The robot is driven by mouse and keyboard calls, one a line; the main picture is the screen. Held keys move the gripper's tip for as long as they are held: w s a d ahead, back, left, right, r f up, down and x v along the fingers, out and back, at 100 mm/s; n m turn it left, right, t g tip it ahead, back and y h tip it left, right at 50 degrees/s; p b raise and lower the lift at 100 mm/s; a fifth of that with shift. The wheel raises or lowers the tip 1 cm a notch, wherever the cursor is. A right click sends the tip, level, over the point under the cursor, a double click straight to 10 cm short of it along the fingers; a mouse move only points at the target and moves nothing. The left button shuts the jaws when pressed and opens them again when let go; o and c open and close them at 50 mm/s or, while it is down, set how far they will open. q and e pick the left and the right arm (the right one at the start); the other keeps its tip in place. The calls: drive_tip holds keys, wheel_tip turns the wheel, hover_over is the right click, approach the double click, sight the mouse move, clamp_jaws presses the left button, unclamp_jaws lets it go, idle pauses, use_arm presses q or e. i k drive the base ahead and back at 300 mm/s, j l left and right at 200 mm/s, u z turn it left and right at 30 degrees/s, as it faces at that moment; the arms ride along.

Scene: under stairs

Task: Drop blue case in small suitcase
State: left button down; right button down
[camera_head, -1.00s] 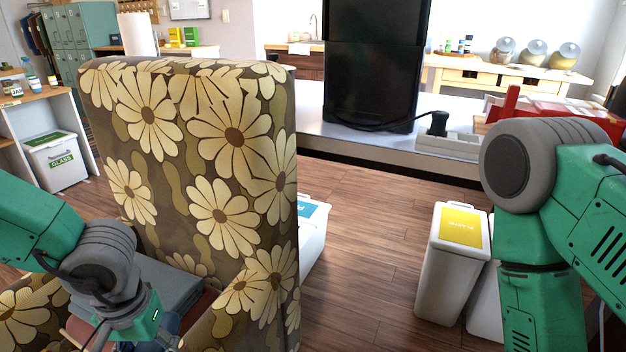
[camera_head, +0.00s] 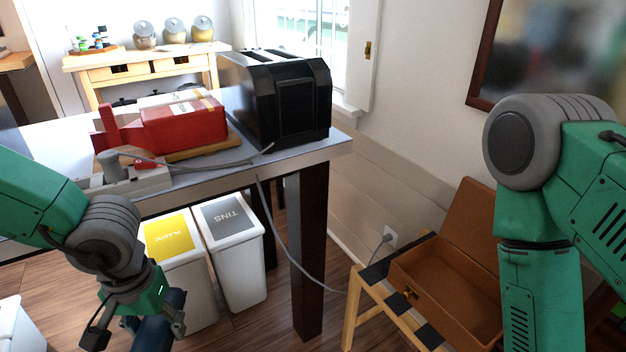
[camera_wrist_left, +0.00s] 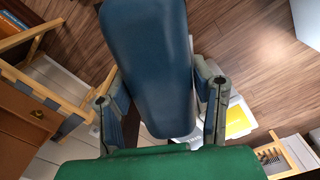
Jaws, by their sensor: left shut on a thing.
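The blue case (camera_wrist_left: 150,65) is held between the fingers of my left gripper (camera_wrist_left: 163,100) in the left wrist view. In the head view the blue case (camera_head: 165,315) shows partly below my left gripper (camera_head: 150,312), at the lower left. The small suitcase (camera_head: 445,285) is brown and stands open on a wooden chair or stool at the lower right, with its lid raised at the back. What shows of its inside looks empty. My left gripper is well to the left of it. My right arm hides its right side. My right gripper is out of view.
A table (camera_head: 340,148) with a black toaster (camera_head: 280,100) and a red object (camera_head: 180,125) stands between. Its dark leg and a hanging cable (camera_head: 285,245) lie between my left gripper and the suitcase. White bins (camera_head: 235,265) stand under the table.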

sight(451, 305)
drive_tip(key=i+z, duration=0.15)
drive_tip(key=z, duration=0.3)
drive_tip(key=i+j+z, duration=0.15)
drive_tip(key=z, duration=0.3)
drive_tip(key=i+j+z, duration=0.1)
drive_tip(key=z, duration=0.3)
drive_tip(key=i+j+z, duration=0.1)
drive_tip(key=z, duration=0.35)
drive_tip(key=j+z, duration=0.3)
drive_tip(key=z, duration=0.15)
drive_tip(key=j+z, duration=0.25)
drive_tip(key=z, duration=0.2)
drive_tip(key=j+z, duration=0.25)
drive_tip(key=z, duration=0.2)
drive_tip(key=i, duration=0.05)
